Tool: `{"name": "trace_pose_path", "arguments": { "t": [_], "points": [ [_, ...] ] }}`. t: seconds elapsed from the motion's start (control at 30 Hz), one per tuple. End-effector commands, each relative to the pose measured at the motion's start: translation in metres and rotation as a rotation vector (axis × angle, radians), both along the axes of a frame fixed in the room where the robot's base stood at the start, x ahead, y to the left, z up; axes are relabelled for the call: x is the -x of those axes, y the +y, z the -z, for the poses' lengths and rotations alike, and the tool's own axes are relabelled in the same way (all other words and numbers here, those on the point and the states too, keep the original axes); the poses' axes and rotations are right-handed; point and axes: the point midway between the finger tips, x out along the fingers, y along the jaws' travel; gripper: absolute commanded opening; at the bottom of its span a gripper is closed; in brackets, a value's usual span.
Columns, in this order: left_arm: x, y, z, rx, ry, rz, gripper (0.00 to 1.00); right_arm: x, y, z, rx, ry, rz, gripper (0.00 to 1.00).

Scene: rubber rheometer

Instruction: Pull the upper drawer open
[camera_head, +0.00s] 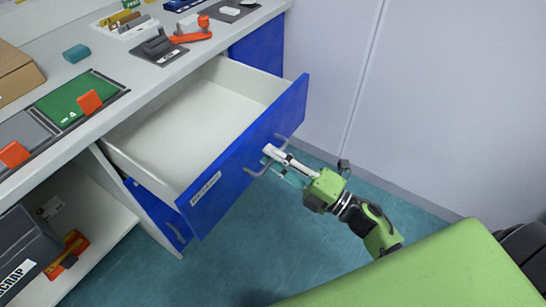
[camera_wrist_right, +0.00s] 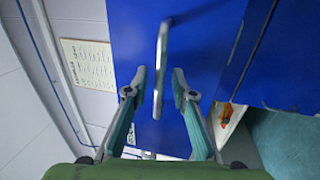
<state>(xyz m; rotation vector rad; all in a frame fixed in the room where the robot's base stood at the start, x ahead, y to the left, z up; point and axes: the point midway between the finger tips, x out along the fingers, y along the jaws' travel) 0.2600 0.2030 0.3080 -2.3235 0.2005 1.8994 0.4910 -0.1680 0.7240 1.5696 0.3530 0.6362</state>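The upper drawer is a blue front (camera_head: 250,155) with a white box, pulled far out from under the worktop. Its inside (camera_head: 200,125) looks empty. The grey bar handle (camera_head: 257,170) on the front also shows in the right wrist view (camera_wrist_right: 161,60). My right gripper (camera_head: 272,156) is at the handle. In the right wrist view my right gripper (camera_wrist_right: 160,84) has its fingers apart, one on each side of the handle bar, with a gap to the bar on both sides. My left gripper is in neither view.
The worktop (camera_head: 150,83) holds a green mat (camera_head: 77,98), orange blocks and small tools. A lower blue front (camera_head: 160,215) sits below the drawer. An open shelf with a dark scrap bin (camera_head: 22,250) is at lower left. Floor (camera_head: 240,245) in front is clear; a pale wall is at right.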

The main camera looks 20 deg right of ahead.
Motion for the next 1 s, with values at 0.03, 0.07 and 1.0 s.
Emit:
{"name": "trace_pose_path", "arguments": {
  "t": [0.03, 0.07, 1.0],
  "points": [
    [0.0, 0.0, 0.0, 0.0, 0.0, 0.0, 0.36, 0.004, -0.003, 0.002, 0.001, 0.003, 0.002, 0.24],
    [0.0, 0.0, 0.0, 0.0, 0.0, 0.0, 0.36, 0.007, -0.006, 0.003, 0.001, 0.004, 0.002, 0.24],
    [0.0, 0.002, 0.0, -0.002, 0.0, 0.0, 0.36, 0.093, -0.068, 0.022, 0.001, 0.001, 0.0, 0.24]
  ]
}}
